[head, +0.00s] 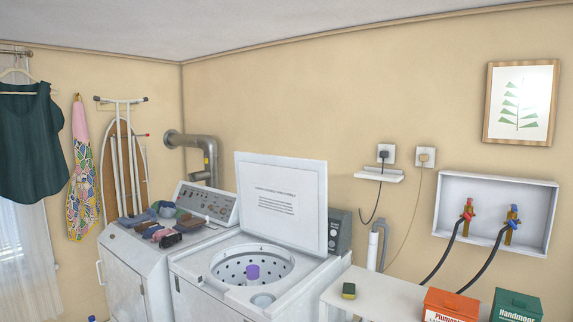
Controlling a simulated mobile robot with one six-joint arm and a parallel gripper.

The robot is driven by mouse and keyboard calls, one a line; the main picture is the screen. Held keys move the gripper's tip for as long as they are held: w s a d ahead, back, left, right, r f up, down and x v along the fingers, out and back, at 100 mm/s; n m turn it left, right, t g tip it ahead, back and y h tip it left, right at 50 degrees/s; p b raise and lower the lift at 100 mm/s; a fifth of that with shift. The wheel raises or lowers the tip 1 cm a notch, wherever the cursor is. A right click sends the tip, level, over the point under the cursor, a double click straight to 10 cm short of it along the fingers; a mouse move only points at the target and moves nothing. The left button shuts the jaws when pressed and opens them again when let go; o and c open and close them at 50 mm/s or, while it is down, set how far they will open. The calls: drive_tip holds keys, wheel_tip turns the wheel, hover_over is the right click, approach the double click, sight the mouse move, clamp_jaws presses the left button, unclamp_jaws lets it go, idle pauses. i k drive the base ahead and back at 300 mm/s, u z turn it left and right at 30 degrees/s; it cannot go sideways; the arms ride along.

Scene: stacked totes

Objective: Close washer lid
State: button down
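The washer (215,300) is a white top-loader at the lower middle of the head view. Its lid (281,203) is a white panel with printed text, standing upright at the back of the top. The lid is open, and the round tub (226,270) with its perforated wall shows below it. A purple piece (252,272) stands in the middle of the tub. My gripper is not in this view.
A dryer (122,268) with clothes on top stands to the left. At the right, a white surface (375,296) holds a sponge (348,291), an orange box (450,306) and a green box (516,306). Hoses run from a wall box (497,185). The air above the washer's front looks clear.

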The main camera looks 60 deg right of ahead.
sight(283, 199)
drive_tip(key=u, duration=0.55)
drive_tip(key=k, duration=1.55)
drive_tip(key=z, duration=4)
drive_tip(key=i, duration=0.1)
drive_tip(key=u, duration=2.75)
drive_tip(key=i, duration=0.45)
